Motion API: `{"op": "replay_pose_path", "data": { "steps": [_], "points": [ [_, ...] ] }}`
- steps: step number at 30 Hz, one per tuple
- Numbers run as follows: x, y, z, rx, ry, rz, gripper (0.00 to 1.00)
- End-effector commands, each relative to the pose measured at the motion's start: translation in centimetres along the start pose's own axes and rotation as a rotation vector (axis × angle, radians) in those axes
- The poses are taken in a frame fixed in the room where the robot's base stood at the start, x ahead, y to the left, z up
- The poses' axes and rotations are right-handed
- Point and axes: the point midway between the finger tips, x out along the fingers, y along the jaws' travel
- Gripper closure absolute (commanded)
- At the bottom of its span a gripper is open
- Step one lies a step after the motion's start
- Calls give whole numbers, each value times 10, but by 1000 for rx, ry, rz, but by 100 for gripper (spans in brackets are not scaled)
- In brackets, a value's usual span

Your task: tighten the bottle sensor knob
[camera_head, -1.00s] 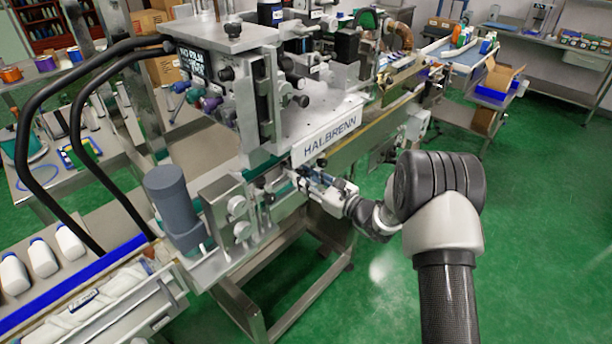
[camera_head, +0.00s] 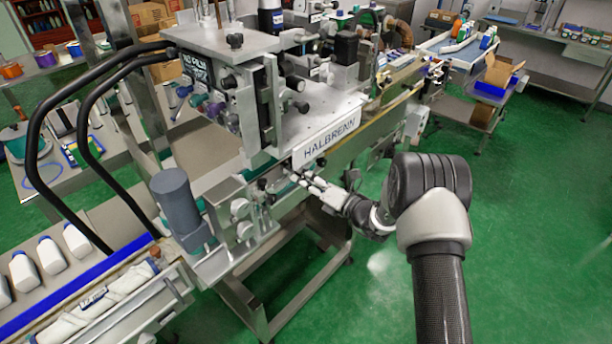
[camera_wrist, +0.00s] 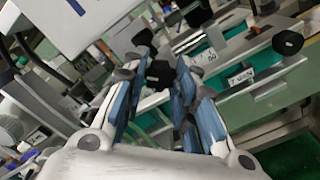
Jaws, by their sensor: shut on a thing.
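The knob at my fingertips is a small black lobed knob (camera_wrist: 160,73), in the middle of the wrist view; I take it as the bottle sensor knob, though its label cannot be read. My gripper (camera_wrist: 158,84) has its blue-padded fingers on either side of it, shut on it. In the head view my gripper (camera_head: 293,176) reaches the machine's front side, just below the HALBRENN sign (camera_head: 331,138). The knob is too small and covered to make out there.
Another black knob (camera_wrist: 288,42) stands on a bracket at the right of the wrist view, with a small white label (camera_wrist: 240,78) near it. A grey motor (camera_head: 178,203) and white bottles (camera_head: 50,253) are left of my gripper.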

Motion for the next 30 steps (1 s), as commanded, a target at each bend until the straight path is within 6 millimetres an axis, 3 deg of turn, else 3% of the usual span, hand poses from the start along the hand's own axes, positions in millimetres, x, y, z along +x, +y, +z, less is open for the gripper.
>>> {"op": "replay_pose_path", "data": {
  "steps": [18, 30],
  "points": [
    [0, 0, 0, 550, 1, -1, 98],
    [0, 0, 0, 733, 0, 0, 98]
  ]
}}
